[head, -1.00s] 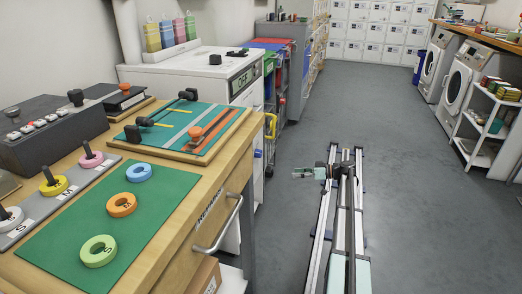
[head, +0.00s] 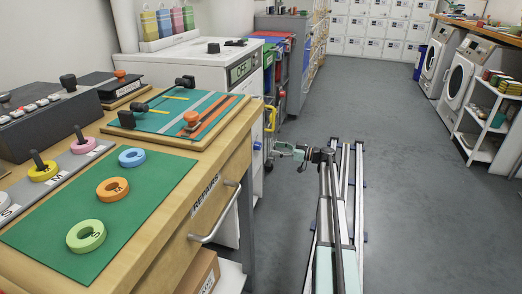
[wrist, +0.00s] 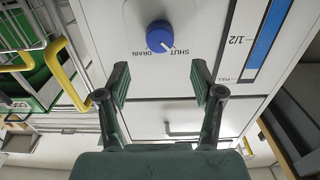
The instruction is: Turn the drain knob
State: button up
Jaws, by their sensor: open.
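The drain knob (wrist: 159,36) is a round blue dial with a white pointer mark on the white front panel of a machine. The labels "SHUT" and "DRAIN" show upside down beside it in the wrist view. The knob also shows small in the head view (head: 257,146), on the side of the white cabinet. My gripper (wrist: 161,82) is open and empty. In the wrist view its two green fingers point toward the panel, with the knob beyond the gap between the tips, apart from both. In the head view my gripper (head: 278,150) is just right of the knob.
A yellow-handled trolley (wrist: 68,75) stands close to the left in the wrist view. A blue level gauge (wrist: 268,38) marked "1/2" is right of the knob. The wooden bench (head: 213,185) with its metal handle is nearby. Open floor (head: 400,190) lies to the right.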

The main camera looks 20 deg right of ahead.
aim_at(258, 146)
jog(key=b+x, duration=0.2)
jog(key=x, duration=0.6)
jog(key=shift+w+a, duration=0.1)
jog(key=c, duration=1.2)
